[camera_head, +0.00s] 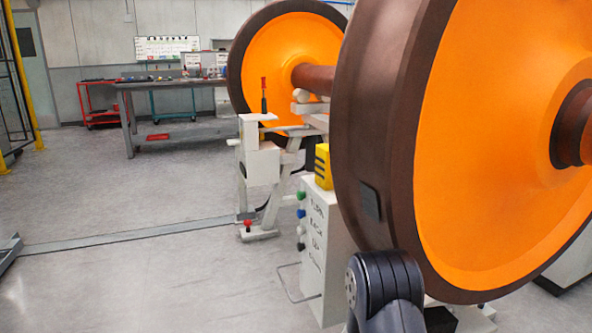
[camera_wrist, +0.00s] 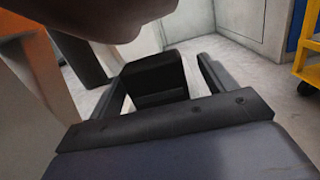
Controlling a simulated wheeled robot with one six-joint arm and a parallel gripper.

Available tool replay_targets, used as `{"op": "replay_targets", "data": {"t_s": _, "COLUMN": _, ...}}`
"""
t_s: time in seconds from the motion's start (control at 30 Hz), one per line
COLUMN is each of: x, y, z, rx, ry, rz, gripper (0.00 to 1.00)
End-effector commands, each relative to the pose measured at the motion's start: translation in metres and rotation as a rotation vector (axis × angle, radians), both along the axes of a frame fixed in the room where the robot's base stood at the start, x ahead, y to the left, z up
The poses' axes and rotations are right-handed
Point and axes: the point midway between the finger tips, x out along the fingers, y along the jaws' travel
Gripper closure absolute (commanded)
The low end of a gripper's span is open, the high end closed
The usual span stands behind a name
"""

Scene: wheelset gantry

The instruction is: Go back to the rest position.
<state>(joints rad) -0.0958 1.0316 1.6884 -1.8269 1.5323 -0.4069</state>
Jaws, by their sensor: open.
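My gripper (camera_wrist: 164,70) is open in the wrist view, with one dark finger on each side. A black block (camera_wrist: 158,78) shows between the fingers, with a gap on both sides. The dark brown wheel rim (camera_wrist: 85,12) hangs close above it. In the head view a small dark block (camera_head: 370,203) sits against the near wheel's brown rim (camera_head: 375,110); I cannot tell whether it is the same block. My gripper does not show in the head view, where only a dark link of my arm shows at the bottom.
The near orange wheel (camera_head: 490,130) fills the right side. A control box (camera_head: 318,235) with coloured buttons and a white stand (camera_head: 260,165) are beside it. A workbench (camera_head: 180,85) is at the back. The left floor (camera_head: 110,275) is open. A yellow cart (camera_wrist: 308,65) shows at right.

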Motion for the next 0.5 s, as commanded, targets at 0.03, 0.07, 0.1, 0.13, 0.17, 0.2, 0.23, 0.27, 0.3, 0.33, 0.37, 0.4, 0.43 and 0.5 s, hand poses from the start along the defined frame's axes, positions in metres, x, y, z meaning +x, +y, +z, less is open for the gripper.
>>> {"op": "replay_targets", "data": {"t_s": 0.03, "x": 0.000, "y": 0.000, "z": 0.000, "rx": 0.000, "ry": 0.000, "rz": 0.000, "gripper": 0.21}}
{"op": "replay_targets", "data": {"t_s": 0.07, "x": 0.000, "y": 0.000, "z": 0.000, "rx": 0.000, "ry": 0.000, "rz": 0.000, "gripper": 0.21}}
{"op": "replay_targets", "data": {"t_s": 0.1, "x": 0.000, "y": -0.001, "z": 0.000, "rx": 0.000, "ry": 0.000, "rz": -0.001, "gripper": 0.21}}
{"op": "replay_targets", "data": {"t_s": 0.13, "x": 0.001, "y": -0.002, "z": 0.000, "rx": 0.000, "ry": 0.000, "rz": -0.001, "gripper": 0.21}}
{"op": "replay_targets", "data": {"t_s": 0.17, "x": 0.001, "y": -0.004, "z": 0.000, "rx": 0.000, "ry": 0.000, "rz": -0.002, "gripper": 0.21}}
{"op": "replay_targets", "data": {"t_s": 0.2, "x": 0.002, "y": -0.007, "z": -0.001, "rx": 0.000, "ry": 0.000, "rz": -0.003, "gripper": 0.21}}
{"op": "replay_targets", "data": {"t_s": 0.23, "x": 0.003, "y": -0.009, "z": -0.001, "rx": 0.000, "ry": 0.000, "rz": -0.003, "gripper": 0.21}}
{"op": "replay_targets", "data": {"t_s": 0.27, "x": 0.004, "y": -0.013, "z": -0.001, "rx": -0.001, "ry": -0.001, "rz": -0.003, "gripper": 0.21}}
{"op": "replay_targets", "data": {"t_s": 0.3, "x": 0.006, "y": -0.018, "z": -0.001, "rx": -0.001, "ry": -0.002, "rz": -0.004, "gripper": 0.21}}
{"op": "replay_targets", "data": {"t_s": 0.33, "x": 0.007, "y": -0.022, "z": -0.001, "rx": 0.000, "ry": 0.000, "rz": -0.005, "gripper": 0.21}}
{"op": "replay_targets", "data": {"t_s": 0.37, "x": 0.007, "y": -0.017, "z": 0.000, "rx": 0.001, "ry": 0.003, "rz": 0.000, "gripper": 0.21}}
{"op": "replay_targets", "data": {"t_s": 0.4, "x": 0.004, "y": -0.007, "z": 0.000, "rx": 0.001, "ry": 0.002, "rz": 0.004, "gripper": 0.21}}
{"op": "replay_targets", "data": {"t_s": 0.43, "x": 0.002, "y": -0.001, "z": 0.000, "rx": 0.000, "ry": 0.003, "rz": 0.005, "gripper": 0.21}}
{"op": "replay_targets", "data": {"t_s": 0.5, "x": -0.003, "y": 0.012, "z": -0.002, "rx": 0.000, "ry": 0.005, "rz": 0.005, "gripper": 0.21}}
